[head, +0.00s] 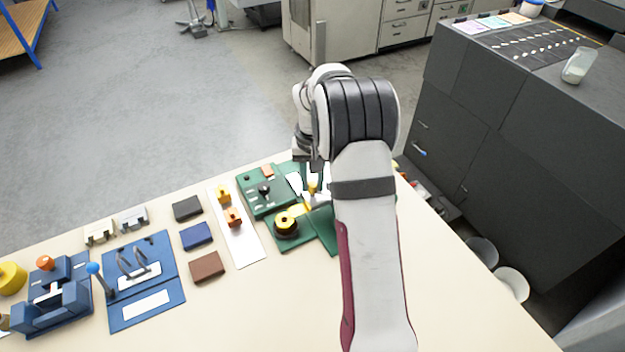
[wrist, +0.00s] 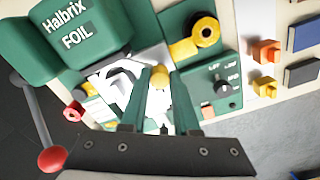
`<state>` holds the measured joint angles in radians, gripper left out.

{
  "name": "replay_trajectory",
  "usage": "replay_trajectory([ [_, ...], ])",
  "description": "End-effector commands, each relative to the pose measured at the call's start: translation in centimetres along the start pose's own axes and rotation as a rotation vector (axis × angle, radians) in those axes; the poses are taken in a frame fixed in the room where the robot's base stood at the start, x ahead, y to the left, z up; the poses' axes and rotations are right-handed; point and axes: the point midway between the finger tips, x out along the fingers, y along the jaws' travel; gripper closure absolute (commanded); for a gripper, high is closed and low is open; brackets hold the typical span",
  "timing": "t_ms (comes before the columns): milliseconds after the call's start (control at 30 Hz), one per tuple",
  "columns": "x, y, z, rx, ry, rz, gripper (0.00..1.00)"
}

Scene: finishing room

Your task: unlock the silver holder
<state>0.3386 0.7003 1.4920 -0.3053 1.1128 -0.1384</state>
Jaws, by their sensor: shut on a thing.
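My gripper (wrist: 160,72) is shut on a small yellow knob (wrist: 159,78), which sits between its fingertips in the wrist view. The knob is at a pale silver-white holder (wrist: 118,88) on the green foil press (wrist: 88,28), marked "Halbrix FOIL". The fingers hide part of the holder, and I cannot tell how its lock is set. In the head view my gripper (head: 312,180) is over the green press at the bench's far side, and my arm covers much of the press.
A yellow foil roll (head: 287,222) and a green control box (head: 265,190) stand left of my gripper. A red-ball lever (wrist: 52,158) is at the wrist view's left. Orange and yellow pieces lie on a white strip (head: 245,250). Blue fixtures (head: 145,285) are farther left. The front bench is clear.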

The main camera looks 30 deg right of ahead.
Motion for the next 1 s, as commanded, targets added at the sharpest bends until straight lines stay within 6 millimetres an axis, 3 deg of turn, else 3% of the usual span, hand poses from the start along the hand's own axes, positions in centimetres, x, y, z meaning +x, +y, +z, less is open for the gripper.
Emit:
replay_trajectory([
  [600, -0.08, -0.03, -0.05, 0.571, 0.0, -0.001, 1.0],
  [1000, -0.09, -0.03, -0.06, 0.835, -0.001, -0.001, 1.0],
])
